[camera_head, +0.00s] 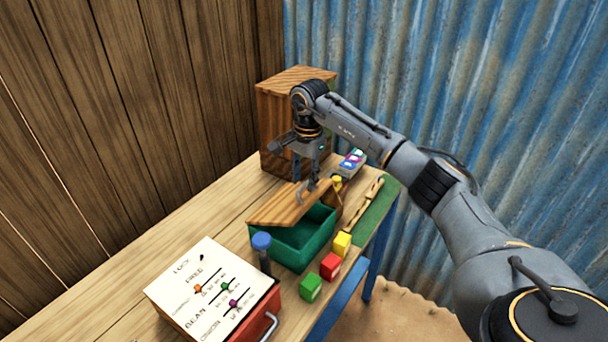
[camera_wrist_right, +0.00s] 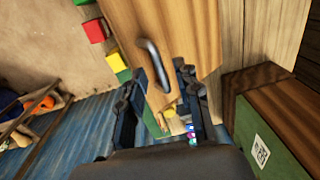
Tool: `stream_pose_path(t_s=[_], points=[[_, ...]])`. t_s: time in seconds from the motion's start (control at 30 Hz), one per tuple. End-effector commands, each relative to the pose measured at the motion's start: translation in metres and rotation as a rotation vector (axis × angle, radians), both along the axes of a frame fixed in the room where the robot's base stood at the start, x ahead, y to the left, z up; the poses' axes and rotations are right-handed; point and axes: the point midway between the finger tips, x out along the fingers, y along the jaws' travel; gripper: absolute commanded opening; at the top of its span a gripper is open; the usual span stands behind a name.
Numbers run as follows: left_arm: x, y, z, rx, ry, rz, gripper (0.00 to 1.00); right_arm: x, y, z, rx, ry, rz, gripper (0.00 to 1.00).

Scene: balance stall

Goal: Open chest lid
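The chest is a green box (camera_head: 294,257) on the wooden bench, and its interior shows on the right. Its wooden lid (camera_head: 274,209) is raised and tilted over the box, so the chest is partly open. The lid and its metal handle (camera_wrist_right: 153,66) also show in the wrist view. My right gripper (camera_head: 308,180) points down at the lid's raised right end, by the handle. In the wrist view its two fingers are apart, with the lid's end and handle seen between them; I cannot tell whether they touch. My left gripper is not in view.
Yellow (camera_head: 342,244), red (camera_head: 330,266) and green (camera_head: 310,288) cubes lie right of the chest. A blue-capped post (camera_head: 262,242) and a slider panel (camera_head: 205,290) stand in front. A tall wooden box (camera_head: 272,110) stands behind, near a wooden wall and corrugated metal.

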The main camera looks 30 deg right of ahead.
Motion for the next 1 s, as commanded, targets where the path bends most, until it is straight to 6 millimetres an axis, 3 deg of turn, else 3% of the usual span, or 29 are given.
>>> stream_pose_path(t_s=[0.37,0.53,1.0], points=[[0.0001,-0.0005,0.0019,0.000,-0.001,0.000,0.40,0.0004,0.0004,-0.0073,0.000,0.000,0.001,0.33],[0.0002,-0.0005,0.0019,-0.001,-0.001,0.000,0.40,0.0004,0.0005,-0.0071,0.000,-0.001,0.001,0.01],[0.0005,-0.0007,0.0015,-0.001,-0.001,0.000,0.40,0.0039,0.0024,-0.0041,0.002,-0.002,0.002,0.00]])
